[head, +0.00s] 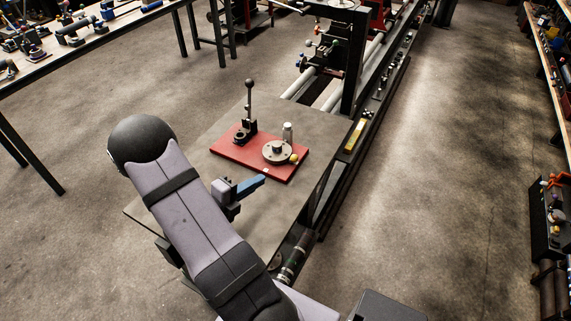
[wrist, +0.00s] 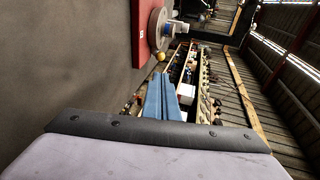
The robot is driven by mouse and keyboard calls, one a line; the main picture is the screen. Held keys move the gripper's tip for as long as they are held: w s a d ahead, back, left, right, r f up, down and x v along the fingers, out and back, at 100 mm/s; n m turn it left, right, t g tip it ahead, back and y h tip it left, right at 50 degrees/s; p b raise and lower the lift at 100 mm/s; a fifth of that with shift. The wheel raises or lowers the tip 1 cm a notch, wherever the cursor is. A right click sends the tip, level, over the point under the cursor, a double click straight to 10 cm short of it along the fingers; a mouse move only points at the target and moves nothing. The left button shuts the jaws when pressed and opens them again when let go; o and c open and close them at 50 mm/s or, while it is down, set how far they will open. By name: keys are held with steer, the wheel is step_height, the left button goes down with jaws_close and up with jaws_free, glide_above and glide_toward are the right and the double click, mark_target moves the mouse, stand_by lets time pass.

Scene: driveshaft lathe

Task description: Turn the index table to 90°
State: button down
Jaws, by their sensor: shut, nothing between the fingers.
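The index table (head: 276,152) is a round metal disc with a centre hub, lying on a red base plate (head: 232,157). A yellow knob (head: 294,158) sits at its right edge. In the wrist view the disc (wrist: 158,30) and the yellow knob (wrist: 161,56) show near the top, seen sideways. My gripper (head: 262,180) has blue fingers and is just in front of the red plate's near edge, left of and nearer than the knob, apart from it. The fingers (wrist: 162,76) are shut together and empty. I cannot read any angle marks on the disc.
A black lever with a ball top (head: 250,88) stands on the plate's left part. A small pale cylinder (head: 288,131) stands behind the disc. The grey bench top (head: 262,215) is clear around the plate. The lathe bed (head: 372,110) runs away behind.

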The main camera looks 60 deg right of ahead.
steer(key=p, duration=0.5)
glide_toward(295, 160)
steer(key=x, duration=0.4)
steer(key=shift+w+d+f, duration=0.1)
steer(key=shift+w+d, duration=0.15)
steer(key=shift+d, duration=0.15)
steer(key=shift+s+d+f+p, duration=0.1)
steer(key=shift+d+f+p, duration=0.2)
steer(key=shift+d, duration=0.3)
steer(key=b, duration=0.1)
steer(key=d+b, duration=0.1)
steer(key=shift+s+d+f+b, duration=0.1)
steer(key=shift+s+f+b, duration=0.2)
steer(key=shift+b, duration=0.1)
steer(key=shift+s+d+r+b, duration=0.15)
steer(key=shift+d+r+b, duration=0.05)
steer(key=shift+r+b, duration=0.1)
